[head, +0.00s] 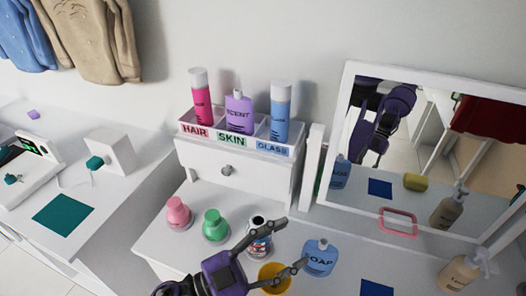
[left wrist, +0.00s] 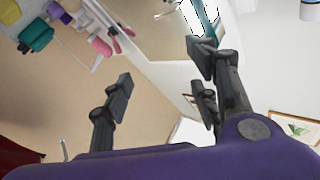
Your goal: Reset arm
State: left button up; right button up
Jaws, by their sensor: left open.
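My left gripper (head: 290,246) reaches in from the bottom of the head view, over the white dresser top (head: 185,255). Its two fingers are spread apart with nothing held between them. The left wrist view also shows the fingers (left wrist: 160,75) apart and empty, in front of a tilted view of the room. A yellow cup (head: 272,279) stands below the fingers and is partly covered by them. A dark-topped bottle with a coloured label (head: 258,243) is just behind the upper finger. I cannot tell whether the fingers touch either one. My right gripper is not clearly seen.
A pink bottle (head: 178,213), a green bottle (head: 214,225) and a blue soap bottle (head: 320,258) stand nearby. A labelled organiser (head: 233,141) holds three bottles behind. A mirror (head: 440,100) and a beige pump bottle (head: 462,271) are at right. Free room lies above the dresser's front.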

pick_arm(q)
jog(key=a+f+n+t+y, duration=0.7)
jog(key=a+f+n+y, duration=0.8)
jog(key=a, duration=0.3)
jog(key=s+a+f+n+g+y, duration=0.1)
jog(key=s+a+f+g, duration=0.2)
jog(key=s+f, duration=0.4)
jog(key=s+a+f+n+g+y, duration=0.1)
jog(key=s+a+f+g+y, duration=0.1)
jog(key=s+f, duration=0.6)
jog(key=shift+a+f+g+p, duration=0.25)
jog(key=shift+a+g+p, duration=0.2)
jog(key=shift+g, duration=0.35)
pick_arm(e)
jog(key=shift+s+a+f, duration=0.15)
jog(key=shift+s+a, duration=0.15)
jog(key=shift+s, duration=0.5)
jog(key=shift+w+a+r, duration=0.15)
jog(key=shift+w+r, duration=0.05)
jog(key=shift+w, duration=0.35)
jog(key=shift+s, duration=0.2)
